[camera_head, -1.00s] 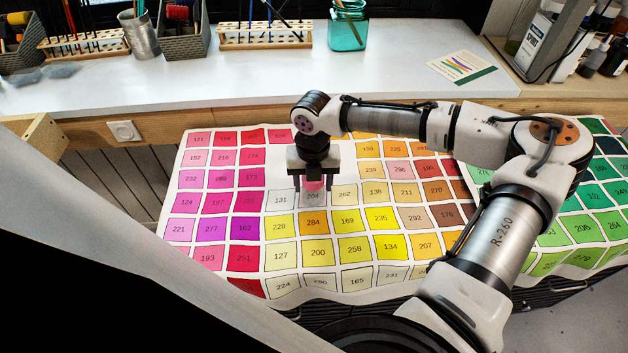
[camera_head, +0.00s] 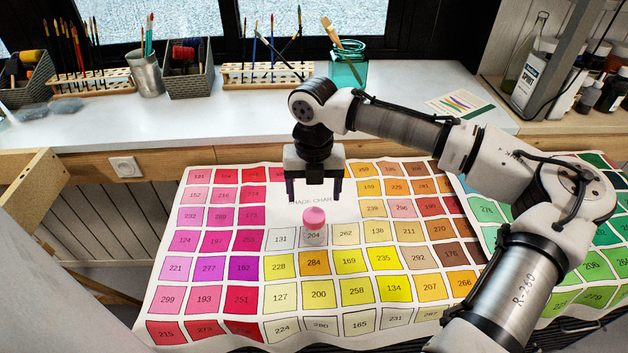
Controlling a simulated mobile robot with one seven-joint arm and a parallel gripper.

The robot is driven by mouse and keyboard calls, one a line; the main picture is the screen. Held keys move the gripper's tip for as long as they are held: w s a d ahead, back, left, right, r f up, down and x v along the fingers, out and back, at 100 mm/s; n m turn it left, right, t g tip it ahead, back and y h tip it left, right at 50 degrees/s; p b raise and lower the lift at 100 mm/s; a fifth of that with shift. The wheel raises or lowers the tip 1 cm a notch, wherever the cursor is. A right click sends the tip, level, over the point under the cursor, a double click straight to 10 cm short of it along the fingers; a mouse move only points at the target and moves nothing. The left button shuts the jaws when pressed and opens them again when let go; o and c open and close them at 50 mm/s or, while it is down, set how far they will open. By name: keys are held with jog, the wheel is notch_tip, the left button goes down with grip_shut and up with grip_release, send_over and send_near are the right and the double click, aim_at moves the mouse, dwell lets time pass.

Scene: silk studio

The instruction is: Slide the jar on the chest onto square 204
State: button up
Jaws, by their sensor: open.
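The jar (camera_head: 314,219), with a pink lid and a pale body, stands upright on the shade chart on the chest. Its base is over the upper part of square 204 (camera_head: 314,236), whose number shows at the jar's foot; I cannot tell whether the whole base lies inside the square. My gripper (camera_head: 314,201) is open and empty above and behind the jar, with its two fingers pointing down and apart from it.
The shade chart (camera_head: 228,256) has rows of numbered colour squares and covers the chest top. Behind it is a white counter (camera_head: 210,108) with brush racks, a teal glass jar (camera_head: 347,72) and a metal cup (camera_head: 146,74). A green chart (camera_head: 590,240) lies at right.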

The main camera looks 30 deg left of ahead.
notch_tip(320, 180, up, 3)
jog(key=shift+r, duration=0.2)
dwell(0.5)
